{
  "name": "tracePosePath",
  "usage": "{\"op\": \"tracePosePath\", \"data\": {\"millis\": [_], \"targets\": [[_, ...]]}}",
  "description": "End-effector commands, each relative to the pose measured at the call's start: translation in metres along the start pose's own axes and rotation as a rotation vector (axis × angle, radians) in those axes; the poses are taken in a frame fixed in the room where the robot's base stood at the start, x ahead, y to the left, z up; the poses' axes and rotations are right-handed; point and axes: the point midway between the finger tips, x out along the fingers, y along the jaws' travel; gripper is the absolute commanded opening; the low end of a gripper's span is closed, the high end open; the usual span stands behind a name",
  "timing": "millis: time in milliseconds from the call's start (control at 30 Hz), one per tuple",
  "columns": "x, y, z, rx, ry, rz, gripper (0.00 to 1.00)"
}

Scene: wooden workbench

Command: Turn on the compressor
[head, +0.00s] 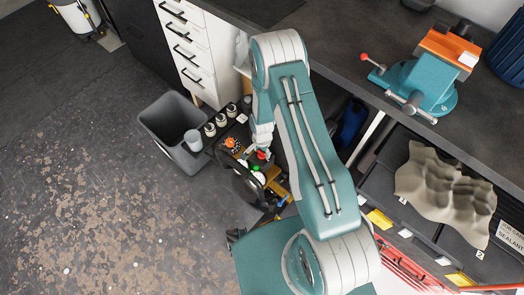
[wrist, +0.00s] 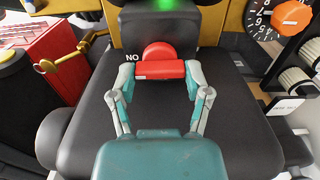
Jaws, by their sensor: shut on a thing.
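The compressor (head: 248,190) is a dark machine with yellow panels on the floor beside the bench, partly hidden by my arm. In the wrist view its black housing (wrist: 75,125) fills the middle. A red switch knob (wrist: 158,50) with a crossbar sits on a black plate, with the letters "NO" to its left. My gripper (wrist: 160,72) is shut on the red knob, one finger at each end of the crossbar. In the head view my gripper (head: 263,148) is at the red knob, which shows small. A green light (wrist: 163,4) glows above the knob.
An orange dial (wrist: 291,17) with a numbered scale is right of the knob. A red box (wrist: 45,60) is at left. A grey bin (head: 165,125) stands left of the compressor. The bench (head: 340,55) carries a teal vise (head: 425,85). Open floor lies at left.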

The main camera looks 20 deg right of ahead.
Motion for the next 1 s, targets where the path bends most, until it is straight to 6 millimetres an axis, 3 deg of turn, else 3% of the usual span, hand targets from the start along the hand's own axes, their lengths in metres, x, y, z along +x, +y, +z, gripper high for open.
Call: {"op": "tracePosePath", "data": {"millis": [600, 633, 667, 1000], "targets": [[0.0001, -0.0006, 0.0011, 0.043, -0.001, 0.000, 0.15], [0.0001, -0.0006, 0.0011, 0.043, -0.001, 0.000, 0.67], [0.0001, -0.0006, 0.0011, 0.043, -0.001, 0.000, 0.77], [-0.0002, -0.0003, 0.0003, 0.043, 0.000, 0.000, 0.77]]}}
